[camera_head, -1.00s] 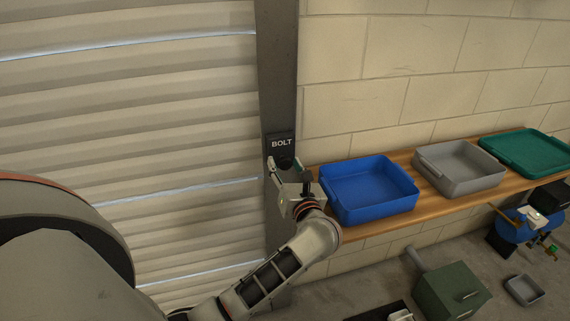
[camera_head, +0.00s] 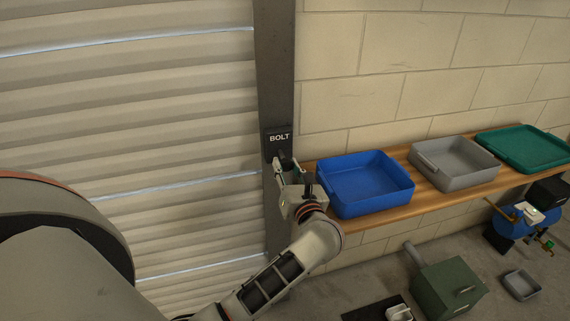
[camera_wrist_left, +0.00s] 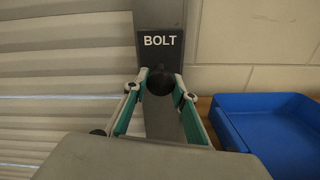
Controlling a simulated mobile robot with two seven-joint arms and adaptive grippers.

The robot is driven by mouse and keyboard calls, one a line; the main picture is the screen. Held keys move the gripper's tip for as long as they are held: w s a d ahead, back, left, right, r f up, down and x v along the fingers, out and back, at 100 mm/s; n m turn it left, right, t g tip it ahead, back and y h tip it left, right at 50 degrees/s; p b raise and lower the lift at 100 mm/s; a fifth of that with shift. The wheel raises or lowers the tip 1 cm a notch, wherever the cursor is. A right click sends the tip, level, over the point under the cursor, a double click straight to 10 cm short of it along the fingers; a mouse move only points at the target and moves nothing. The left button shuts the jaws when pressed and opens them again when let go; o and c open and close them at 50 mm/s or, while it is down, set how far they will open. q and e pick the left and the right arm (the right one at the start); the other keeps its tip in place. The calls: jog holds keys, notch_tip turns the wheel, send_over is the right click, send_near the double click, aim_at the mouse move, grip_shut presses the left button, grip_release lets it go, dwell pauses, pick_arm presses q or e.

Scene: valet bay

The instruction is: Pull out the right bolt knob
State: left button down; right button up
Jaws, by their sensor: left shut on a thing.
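The right bolt knob (camera_wrist_left: 160,80) is a dark round knob just below the black plate marked BOLT (camera_head: 279,139) on the grey door post. My left gripper (camera_head: 284,160) is at the knob, and the wrist view shows its fingertips (camera_wrist_left: 160,76) on both sides of it. The gripper is shut on the knob. In the head view the fingers partly hide the knob. How far the knob stands out from its plate cannot be told. My right gripper is not in view.
A wooden shelf (camera_head: 408,204) right of the post carries a blue tray (camera_head: 365,184), a grey tray (camera_head: 455,165) and a green tray (camera_head: 524,150). The blue tray is close beside my left wrist. A ribbed shutter (camera_head: 180,120) fills the left. A green box (camera_head: 448,288) stands on the floor.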

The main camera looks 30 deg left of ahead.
pick_arm(q)
jog(key=shift+d+f, duration=0.1)
jog(key=shift+d, duration=0.1)
jog(key=c, duration=1.6)
grip_release()
jog(key=shift+s+a, duration=0.1)
jog(key=v, duration=0.7)
jog(key=shift+s, duration=0.15)
